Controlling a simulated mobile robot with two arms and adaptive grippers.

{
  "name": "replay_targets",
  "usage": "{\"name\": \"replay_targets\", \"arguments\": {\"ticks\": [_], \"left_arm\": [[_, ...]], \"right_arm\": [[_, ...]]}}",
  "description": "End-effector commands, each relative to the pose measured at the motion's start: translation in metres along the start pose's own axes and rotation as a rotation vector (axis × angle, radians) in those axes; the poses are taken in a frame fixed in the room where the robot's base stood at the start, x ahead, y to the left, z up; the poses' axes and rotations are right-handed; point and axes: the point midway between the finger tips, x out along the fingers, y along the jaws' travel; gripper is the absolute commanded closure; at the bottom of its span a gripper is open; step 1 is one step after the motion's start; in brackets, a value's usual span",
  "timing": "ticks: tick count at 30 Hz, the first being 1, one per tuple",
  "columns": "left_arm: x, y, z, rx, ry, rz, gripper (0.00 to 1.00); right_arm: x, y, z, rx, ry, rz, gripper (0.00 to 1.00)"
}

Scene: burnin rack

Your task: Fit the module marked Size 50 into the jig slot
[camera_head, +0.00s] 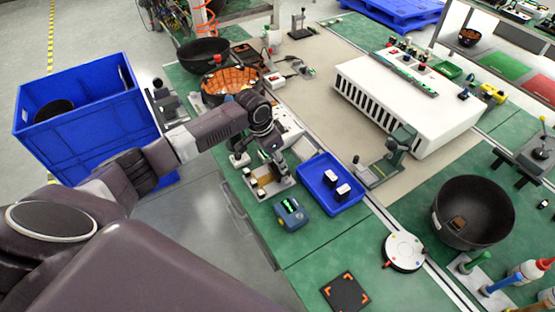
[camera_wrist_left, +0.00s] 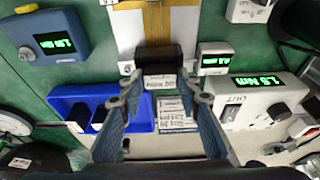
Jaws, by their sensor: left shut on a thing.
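My left gripper (camera_head: 276,166) reaches in over the workbench and points down at a pale jig plate (camera_head: 280,189) with tan blocks. In the left wrist view its two blue-grey fingers (camera_wrist_left: 159,84) are shut on a dark module (camera_wrist_left: 158,60) with a pale labelled face; the label is too small to read. The module is at the near end of the tan strip on the jig (camera_wrist_left: 127,30). I cannot tell whether it touches the jig or its slot. Two other black-and-white modules (camera_head: 343,191) stand in a blue tray (camera_head: 316,199). My right gripper is out of view.
A blue device with a green display (camera_head: 291,214) stands in front of the jig. Beside the jig are instruments with green readouts (camera_wrist_left: 244,88). A large white slotted unit (camera_head: 400,95) stands farther right. Black bowls (camera_head: 470,210) stand on the bench.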

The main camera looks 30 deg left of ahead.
Motion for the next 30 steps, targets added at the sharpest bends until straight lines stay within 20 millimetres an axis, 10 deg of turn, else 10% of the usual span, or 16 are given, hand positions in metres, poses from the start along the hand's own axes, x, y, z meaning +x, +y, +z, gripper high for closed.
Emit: {"name": "replay_targets", "arguments": {"ticks": [5,6,10,22,30], "left_arm": [[0.003,0.000,0.001,0.000,0.000,0.001,0.93],[0.002,0.000,0.000,0.000,0.000,0.000,0.65],[0.002,0.000,0.000,0.000,0.000,0.000,0.51],[-0.008,-0.001,-0.001,0.000,0.002,0.000,0.51],[-0.058,-0.001,-0.001,0.002,0.003,-0.003,0.51]], "right_arm": [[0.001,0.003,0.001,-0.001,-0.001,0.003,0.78],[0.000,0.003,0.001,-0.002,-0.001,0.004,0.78],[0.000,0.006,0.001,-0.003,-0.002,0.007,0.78],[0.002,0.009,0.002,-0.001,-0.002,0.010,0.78],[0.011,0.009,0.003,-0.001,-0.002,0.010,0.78]]}}
